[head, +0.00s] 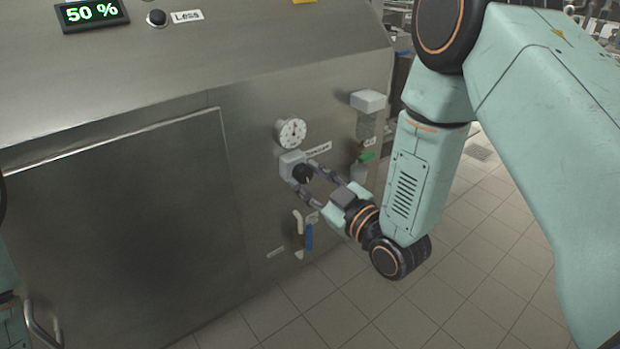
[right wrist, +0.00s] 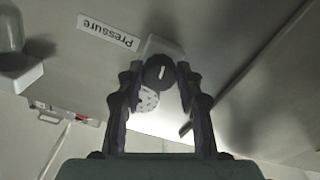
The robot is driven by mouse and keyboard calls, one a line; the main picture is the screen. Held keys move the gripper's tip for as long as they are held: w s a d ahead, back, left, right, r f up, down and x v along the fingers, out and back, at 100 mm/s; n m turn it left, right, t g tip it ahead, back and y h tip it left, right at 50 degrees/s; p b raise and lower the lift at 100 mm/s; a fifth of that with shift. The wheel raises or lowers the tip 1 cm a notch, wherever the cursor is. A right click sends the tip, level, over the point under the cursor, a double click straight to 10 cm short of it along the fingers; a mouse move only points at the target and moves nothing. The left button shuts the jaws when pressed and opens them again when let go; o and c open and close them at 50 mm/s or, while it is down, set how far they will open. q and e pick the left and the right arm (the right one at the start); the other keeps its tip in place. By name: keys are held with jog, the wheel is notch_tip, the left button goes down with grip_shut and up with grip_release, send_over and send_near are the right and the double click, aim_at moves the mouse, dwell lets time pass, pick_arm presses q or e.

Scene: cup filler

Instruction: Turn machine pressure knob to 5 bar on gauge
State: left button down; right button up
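The black pressure knob (head: 302,173) sits on a pale block on the machine's front panel, just below the round white gauge (head: 292,132). The gauge's needle is too small to read exactly. My right gripper (head: 309,182) is at the knob, one finger on either side. In the right wrist view, the knob (right wrist: 158,71) with its white mark lies between the two fingertips, with narrow gaps that suggest the fingers are not closed on it. The gauge (right wrist: 148,99) shows partly behind the knob there. My left gripper is out of view.
The upside-down "Pressure" label (right wrist: 108,32) is beside the knob in the right wrist view. A blue-handled valve (head: 309,236) is below the gripper and a green-handled one (head: 367,157) to its right. A display (head: 90,12) reads 50 %. Tiled floor (head: 470,260) is clear at right.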

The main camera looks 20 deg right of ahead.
jog(key=o, duration=0.4)
jog(key=v, duration=1.2)
jog(key=shift+r, duration=0.1)
dwell(0.5)
